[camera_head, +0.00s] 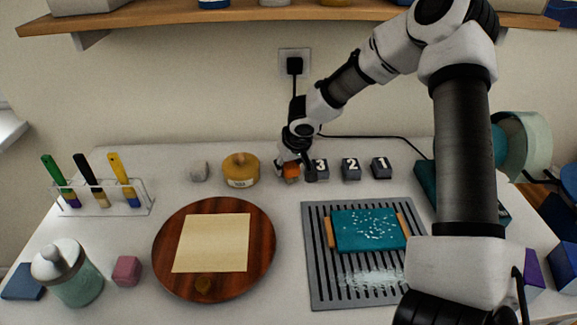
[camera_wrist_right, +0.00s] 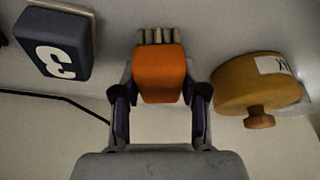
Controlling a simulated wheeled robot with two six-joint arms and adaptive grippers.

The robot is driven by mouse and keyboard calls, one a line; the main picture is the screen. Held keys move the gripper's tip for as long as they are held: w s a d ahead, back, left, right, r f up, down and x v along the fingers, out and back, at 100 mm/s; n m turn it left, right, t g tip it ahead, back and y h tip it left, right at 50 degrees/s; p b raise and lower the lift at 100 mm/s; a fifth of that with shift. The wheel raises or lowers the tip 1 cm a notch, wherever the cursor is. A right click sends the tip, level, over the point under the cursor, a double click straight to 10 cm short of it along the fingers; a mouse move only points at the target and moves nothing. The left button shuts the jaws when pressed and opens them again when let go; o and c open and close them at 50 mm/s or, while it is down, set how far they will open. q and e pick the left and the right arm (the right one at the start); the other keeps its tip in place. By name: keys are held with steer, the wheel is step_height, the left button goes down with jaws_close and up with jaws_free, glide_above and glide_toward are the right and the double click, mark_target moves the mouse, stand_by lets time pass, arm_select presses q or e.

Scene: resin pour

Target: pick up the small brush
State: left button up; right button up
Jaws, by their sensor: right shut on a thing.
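The small brush has an orange block body (camera_head: 291,171) and shows at the back of the table in the head view. In the right wrist view its orange body (camera_wrist_right: 161,75) has a row of pale, stubby bristles at the far end. My right gripper (camera_head: 296,168) reaches down to it from above. In the wrist view the two fingers of my right gripper (camera_wrist_right: 160,98) are closed against the sides of the orange body. I cannot tell whether the brush is touching the table. My left gripper is not in view.
A round yellow pot (camera_head: 240,172) stands left of the brush, and number blocks, the nearest a "3" (camera_head: 320,170), stand right. In front are a round wooden board (camera_head: 165,250) and a grey slatted tray (camera_head: 316,280). A rack (camera_head: 140,208) holds several long-handled brushes.

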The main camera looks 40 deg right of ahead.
steer(key=shift+r, duration=0.25)
step_height(320, 180, up, 3)
steer(key=shift+f, duration=0.1)
steer(key=s+a+b, duration=0.2)
steer(key=s, duration=0.1)
steer(key=s+a+b, duration=0.1)
steer(key=s+a, duration=0.1)
steer(key=a, duration=0.1)
steer(key=s+a+b, duration=0.2)
steer(key=s, duration=0.1)
steer(key=shift+s+a+r+b, duration=0.3)
steer(key=shift+b, duration=0.05)
steer(key=shift+s+a+r, duration=0.2)
steer(key=shift+s+a, duration=0.45)
steer(key=shift+s, duration=0.1)
steer(key=shift+s+a+r+p, duration=0.5)
steer(key=shift+s+a+p, duration=0.1)
steer(key=shift+p, duration=0.1)
steer(key=shift+s+a+f, duration=0.1)
steer(key=shift+s+a, duration=0.1)
steer(key=shift+s, duration=0.05)
steer(key=shift+s+f, duration=0.1)
steer(key=shift+f, duration=0.05)
